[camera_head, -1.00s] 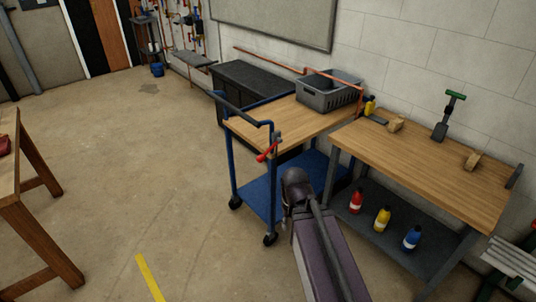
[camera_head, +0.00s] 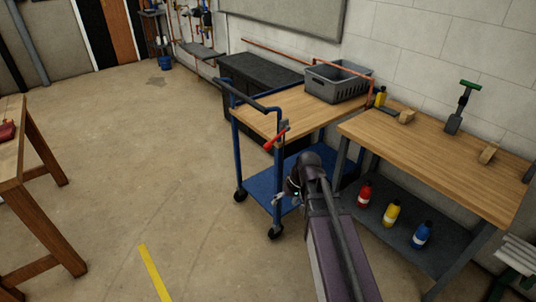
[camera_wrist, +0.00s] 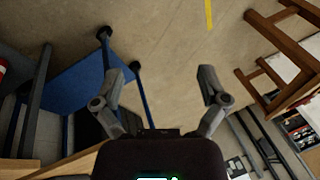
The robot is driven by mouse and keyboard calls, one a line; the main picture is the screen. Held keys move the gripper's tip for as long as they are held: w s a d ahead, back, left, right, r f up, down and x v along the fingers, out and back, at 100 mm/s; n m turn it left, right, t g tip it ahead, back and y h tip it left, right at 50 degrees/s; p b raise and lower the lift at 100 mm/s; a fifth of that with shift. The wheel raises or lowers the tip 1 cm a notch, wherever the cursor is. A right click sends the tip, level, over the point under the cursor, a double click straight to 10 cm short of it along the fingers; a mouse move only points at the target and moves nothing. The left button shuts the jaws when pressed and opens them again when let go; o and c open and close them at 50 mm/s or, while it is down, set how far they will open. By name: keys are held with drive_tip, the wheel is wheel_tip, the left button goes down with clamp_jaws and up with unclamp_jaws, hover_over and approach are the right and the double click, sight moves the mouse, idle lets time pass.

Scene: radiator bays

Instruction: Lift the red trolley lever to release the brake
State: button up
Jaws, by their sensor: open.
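The blue trolley (camera_head: 276,190) with a wooden top stands in the middle of the head view. Its red lever (camera_head: 275,138) sticks out from the near corner post, slanting down to the left. My gripper (camera_head: 281,202) is below the lever, in front of the trolley's lower part, and partly hidden by my wrist. In the wrist view my gripper (camera_wrist: 162,84) is open, with bare floor between its fingers. The trolley's blue lower shelf (camera_wrist: 78,88) shows to the left there. I cannot make out the lever in the wrist view.
A wooden workbench (camera_head: 440,165) stands right of the trolley, with several bottles on its lower shelf. A grey crate (camera_head: 338,82) sits on the trolley's top. A wooden table (camera_head: 40,150) is at the left. The floor between is clear.

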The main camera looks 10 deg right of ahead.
drive_tip(key=w+f+n+t+y+b, duration=0.1)
drive_tip(key=w+f+y+b, duration=0.2)
drive_tip(key=w+b, duration=0.3)
drive_tip(key=n+t+y+b, duration=0.3)
drive_tip(key=t+y+b, duration=0.5)
drive_tip(key=b, duration=0.6)
approach(268, 146)
drive_tip(key=s+d+f, duration=0.1)
drive_tip(key=s+d, duration=0.1)
drive_tip(key=d, duration=0.1)
drive_tip(key=shift+w+a+t+h, duration=0.1)
drive_tip(key=shift+w+t+h, duration=0.1)
drive_tip(key=shift+t+h, duration=0.15)
drive_tip(key=x, duration=1.3)
drive_tip(key=shift+w+a+r, duration=0.1)
drive_tip(key=shift+w+a, duration=0.15)
drive_tip(key=shift+a, duration=0.05)
clamp_jaws()
